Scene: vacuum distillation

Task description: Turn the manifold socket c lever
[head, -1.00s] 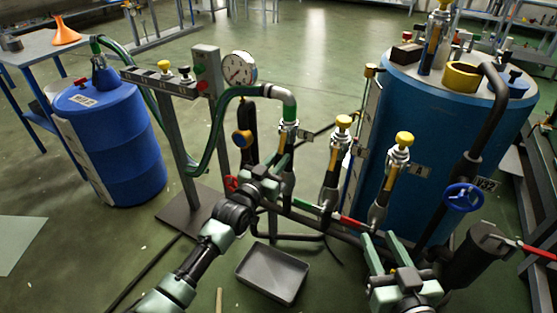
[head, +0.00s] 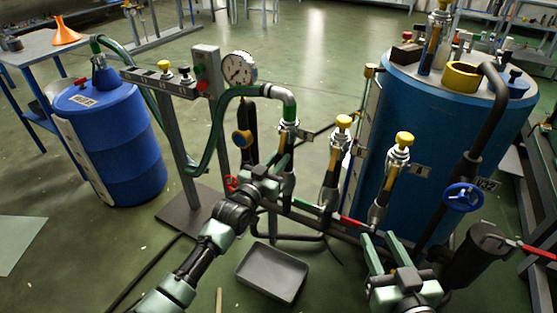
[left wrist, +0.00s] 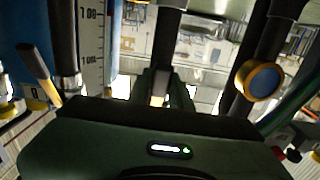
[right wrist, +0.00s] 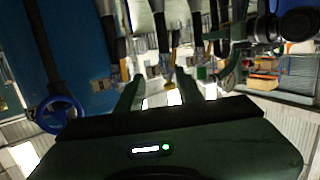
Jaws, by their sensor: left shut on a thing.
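The manifold stands in the middle of the head view, with three upright sockets on a low pipe. The leftmost socket, taken as socket c (head: 289,133), carries the green hose's metal end. My left gripper (head: 277,168) is shut at this socket's stem, on what I take to be its lever, which is hidden by the fingers. In the left wrist view a dark upright pipe (left wrist: 167,45) stands between the fingers. The middle socket (head: 342,135) and right socket (head: 402,152) have yellow tops. My right gripper (head: 383,243) is open and empty, below the right socket.
A red lever (head: 351,221) lies along the pipe by the right socket. A large blue tank (head: 440,130) with a blue handwheel (head: 464,197) stands right. A grey tray (head: 272,273) is on the floor. A gauge (head: 239,68) and blue drum (head: 115,140) are left.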

